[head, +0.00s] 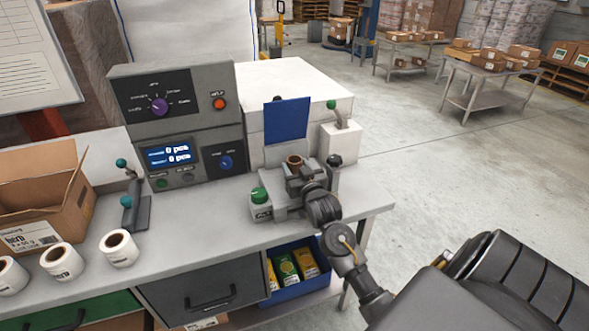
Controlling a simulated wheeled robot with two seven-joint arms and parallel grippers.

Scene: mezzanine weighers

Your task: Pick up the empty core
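The empty core is a short brown cardboard tube (295,161) standing upright at the label machine on the bench. Its open top shows, and its lower part is hidden behind my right gripper. My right gripper (299,176) reaches in from the lower right and is right at the core, on its near side. The fingers are small and overlap the core and machine, so I cannot tell whether they are closed on it. My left gripper is not in view.
The machine has a white housing (345,146), a blue flap (286,120) and a green knob (259,194). A control box (182,120) stands left of it. White label rolls (119,248) and an open carton (42,195) are further left. Open floor lies right.

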